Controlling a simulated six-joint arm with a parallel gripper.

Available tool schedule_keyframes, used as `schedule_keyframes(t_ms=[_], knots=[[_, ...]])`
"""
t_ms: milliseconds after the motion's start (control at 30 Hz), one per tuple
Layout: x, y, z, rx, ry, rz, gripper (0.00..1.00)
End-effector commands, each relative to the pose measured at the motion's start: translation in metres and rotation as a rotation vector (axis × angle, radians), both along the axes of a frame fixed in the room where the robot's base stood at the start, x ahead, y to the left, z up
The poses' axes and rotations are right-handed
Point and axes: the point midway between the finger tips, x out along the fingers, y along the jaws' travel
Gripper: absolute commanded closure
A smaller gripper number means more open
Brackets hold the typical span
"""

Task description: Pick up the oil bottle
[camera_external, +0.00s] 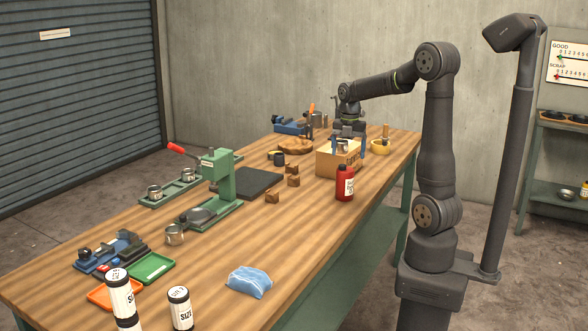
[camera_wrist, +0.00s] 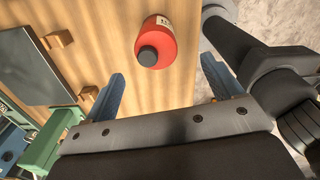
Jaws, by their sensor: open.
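The oil bottle is a red bottle with a dark cap and a pale label (camera_external: 345,187). It stands upright on the wooden bench, near its right edge. In the wrist view I see the bottle (camera_wrist: 166,40) from above, cap towards me, in the gap between the finger directions but beyond the fingertips. My gripper (camera_external: 350,144) is open and empty, with its blue fingers pointing down. In the external view it appears behind and above the bottle, near the cardboard box. The fingers (camera_wrist: 163,70) do not touch the bottle.
A cardboard box (camera_external: 326,164) stands close behind the bottle. Small brown blocks (camera_external: 272,197) and a green press (camera_external: 217,176) are to the left. Bare bench lies in front of the bottle, up to a blue cloth (camera_external: 248,281).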

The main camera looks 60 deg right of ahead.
Motion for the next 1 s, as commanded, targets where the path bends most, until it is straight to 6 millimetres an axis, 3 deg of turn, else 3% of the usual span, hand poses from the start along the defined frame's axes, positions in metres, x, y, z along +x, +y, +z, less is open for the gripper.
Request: schedule_keyframes(t_ms=[100, 233, 467, 800, 1000], knots=[[-0.001, 0.001, -0.028, 0.002, 0.004, 0.0, 0.16], [0.0, 0.0, -0.049, 0.002, 0.002, 0.0, 0.16], [0.001, 0.001, -0.065, 0.001, 0.001, 0.0, 0.16], [0.006, 0.003, -0.109, 0.001, 0.002, -0.001, 0.16], [0.006, 0.002, -0.114, 0.0, 0.0, -0.001, 0.16]])
